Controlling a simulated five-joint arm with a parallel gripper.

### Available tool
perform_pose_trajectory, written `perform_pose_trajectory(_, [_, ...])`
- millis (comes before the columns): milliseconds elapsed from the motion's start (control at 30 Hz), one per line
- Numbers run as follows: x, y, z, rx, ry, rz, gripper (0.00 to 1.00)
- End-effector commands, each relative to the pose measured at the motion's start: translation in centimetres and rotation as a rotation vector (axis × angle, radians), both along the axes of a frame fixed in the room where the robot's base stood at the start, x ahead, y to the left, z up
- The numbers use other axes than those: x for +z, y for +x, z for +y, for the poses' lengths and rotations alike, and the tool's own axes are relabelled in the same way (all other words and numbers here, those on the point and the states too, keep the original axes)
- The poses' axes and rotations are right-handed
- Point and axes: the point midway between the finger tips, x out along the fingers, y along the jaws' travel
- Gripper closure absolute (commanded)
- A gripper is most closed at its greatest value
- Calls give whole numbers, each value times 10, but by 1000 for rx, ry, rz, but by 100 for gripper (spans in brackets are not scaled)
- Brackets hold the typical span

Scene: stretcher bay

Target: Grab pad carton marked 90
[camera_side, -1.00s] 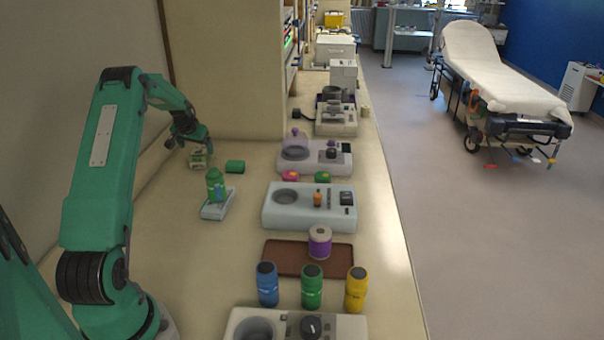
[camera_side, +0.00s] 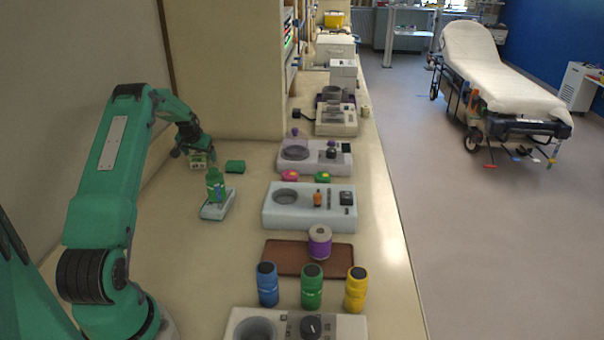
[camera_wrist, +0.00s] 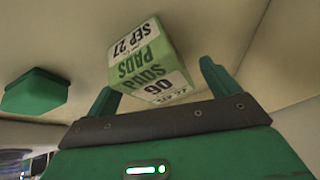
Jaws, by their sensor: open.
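The pad carton (camera_wrist: 150,62) is a small white and green box printed "PADS", "90" and "SEP 27" in the wrist view. In the wrist view my gripper (camera_wrist: 159,88) is open, with one green finger to each side of the carton's near end. A clear gap shows at the right finger; I cannot tell whether the left finger touches the carton.
Grey-white devices (camera_side: 310,207) line the counter's right side. Bare counter lies between the stand and the wall.

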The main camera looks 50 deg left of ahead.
Motion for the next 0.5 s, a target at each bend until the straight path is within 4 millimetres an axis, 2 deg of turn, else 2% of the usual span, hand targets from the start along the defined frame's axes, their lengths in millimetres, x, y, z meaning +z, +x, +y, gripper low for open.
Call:
perform_pose_trajectory(200, [0,0,0,0,0,0,12])
perform_pose_trajectory(267, [0,0,0,0,0,0,22])
perform_pose_trajectory(500, [0,0,0,0,0,0,67])
